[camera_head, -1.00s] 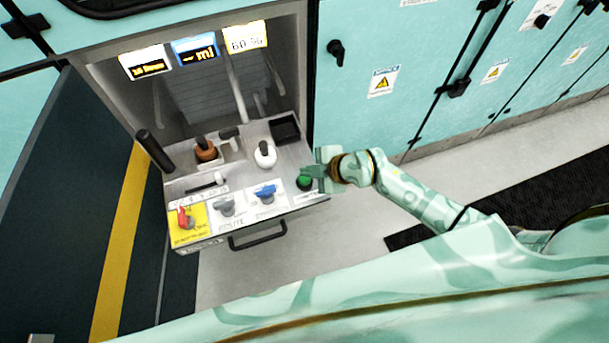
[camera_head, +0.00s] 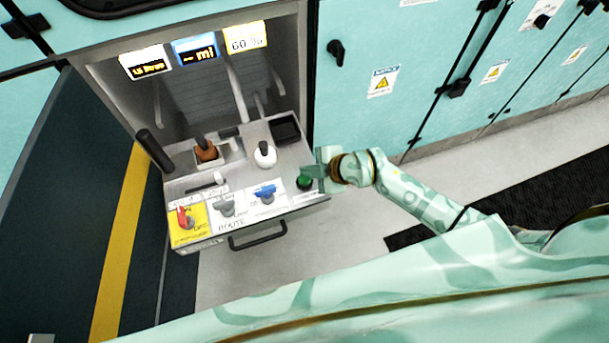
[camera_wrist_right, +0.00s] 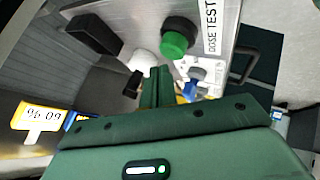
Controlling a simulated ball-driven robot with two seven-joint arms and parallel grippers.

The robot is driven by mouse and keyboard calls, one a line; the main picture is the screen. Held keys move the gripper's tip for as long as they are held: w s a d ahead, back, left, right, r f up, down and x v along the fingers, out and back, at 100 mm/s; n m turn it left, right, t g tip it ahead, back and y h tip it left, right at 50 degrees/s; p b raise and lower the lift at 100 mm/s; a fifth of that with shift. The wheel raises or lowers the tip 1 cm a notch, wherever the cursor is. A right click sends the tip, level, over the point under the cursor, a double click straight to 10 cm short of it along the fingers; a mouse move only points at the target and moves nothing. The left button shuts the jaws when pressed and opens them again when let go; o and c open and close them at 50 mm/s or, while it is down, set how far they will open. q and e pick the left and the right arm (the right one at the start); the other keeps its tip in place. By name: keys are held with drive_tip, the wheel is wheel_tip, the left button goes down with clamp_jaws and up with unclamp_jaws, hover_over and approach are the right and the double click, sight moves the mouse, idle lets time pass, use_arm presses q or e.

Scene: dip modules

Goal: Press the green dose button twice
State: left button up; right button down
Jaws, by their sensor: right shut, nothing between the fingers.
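The green dose button (camera_head: 304,183) sits at the right end of the panel's front row. In the right wrist view the same button (camera_wrist_right: 174,44) is a green cap on a dark collar, beside a label reading "DOSE TEST". My right gripper (camera_head: 312,172) is shut and empty, its fingertips close over the button in the head view. In the right wrist view its closed green fingers (camera_wrist_right: 157,84) point just beside the button; I cannot tell whether they touch it. My left gripper is not in view.
Beside the button are a blue handle (camera_head: 265,192), a grey handle (camera_head: 225,207) and a red handle (camera_head: 184,217). A white knob (camera_head: 265,155) and a black tray (camera_head: 285,129) lie behind. A black drawer handle (camera_head: 258,236) sticks out in front.

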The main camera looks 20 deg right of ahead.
sight(309, 179)
drive_tip(key=shift+f, duration=0.2)
drive_tip(key=shift+f, duration=0.25)
drive_tip(key=shift+f, duration=0.6)
idle(0.9)
drive_tip(key=shift+r, duration=0.1)
drive_tip(key=shift+r+p, duration=0.95)
drive_tip(key=shift+p, duration=0.15)
wheel_tip(309, 179, up, 5)
drive_tip(key=p, duration=0.6)
drive_tip(key=shift+r, duration=0.1)
